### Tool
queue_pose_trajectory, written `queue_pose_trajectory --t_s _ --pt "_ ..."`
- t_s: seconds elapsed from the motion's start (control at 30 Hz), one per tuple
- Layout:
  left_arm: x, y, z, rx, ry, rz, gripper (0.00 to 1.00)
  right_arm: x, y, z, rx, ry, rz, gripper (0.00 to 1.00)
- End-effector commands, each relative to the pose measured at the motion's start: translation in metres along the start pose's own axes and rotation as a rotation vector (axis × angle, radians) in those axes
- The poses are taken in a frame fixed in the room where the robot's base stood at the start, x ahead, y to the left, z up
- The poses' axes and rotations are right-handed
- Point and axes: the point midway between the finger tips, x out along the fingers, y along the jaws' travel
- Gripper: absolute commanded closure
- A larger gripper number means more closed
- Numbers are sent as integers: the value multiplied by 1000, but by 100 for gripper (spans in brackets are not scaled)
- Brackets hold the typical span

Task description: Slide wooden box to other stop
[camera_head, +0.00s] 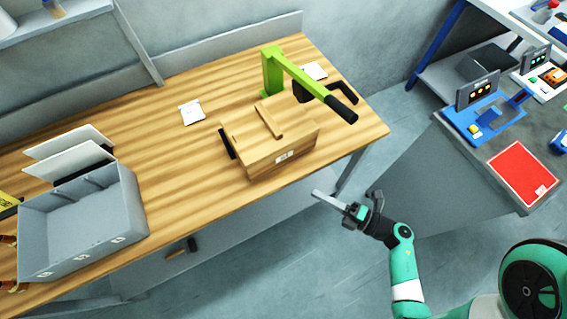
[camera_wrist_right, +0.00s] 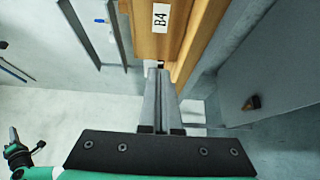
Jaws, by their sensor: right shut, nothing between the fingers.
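The wooden box (camera_head: 265,170) stands on the wooden table near its front right edge, with a white label on its front. A black bar (camera_head: 227,143) is at its left side; I cannot tell whether it is a stop. A green lever arm (camera_head: 300,74) with a black grip reaches over the box. My right gripper (camera_head: 317,194) is shut and empty, in front of the box and apart from it. In the right wrist view its fingers (camera_wrist_right: 157,75) point towards wood with a B4 label (camera_wrist_right: 160,18). My left gripper (camera_wrist_right: 14,137) seems to show small there, its jaws unclear.
A grey open bin (camera_head: 85,240) stands at the table's left with white panels behind it. White cards (camera_head: 191,112) lie on the table. The tabletop between bin and box is mostly clear. A grey bench (camera_head: 460,150) with a red panel stands at right.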

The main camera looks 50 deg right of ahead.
Motion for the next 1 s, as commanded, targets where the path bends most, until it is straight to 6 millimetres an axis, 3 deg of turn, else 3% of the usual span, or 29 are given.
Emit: queue_pose_trajectory --t_s 0.17,0.37,0.77,1.0 --pt "-1 0 1 1 0 -1 100 4 0 0 0 3 1 100" --pt "-2 0 2 1 0 -1 100 25 0 -2 -1 11 2 100" --pt "-12 0 11 1 0 -1 100 105 0 -3 -1 10 4 100" --pt "-14 0 13 1 0 -1 100 126 0 25 0 0 2 100"
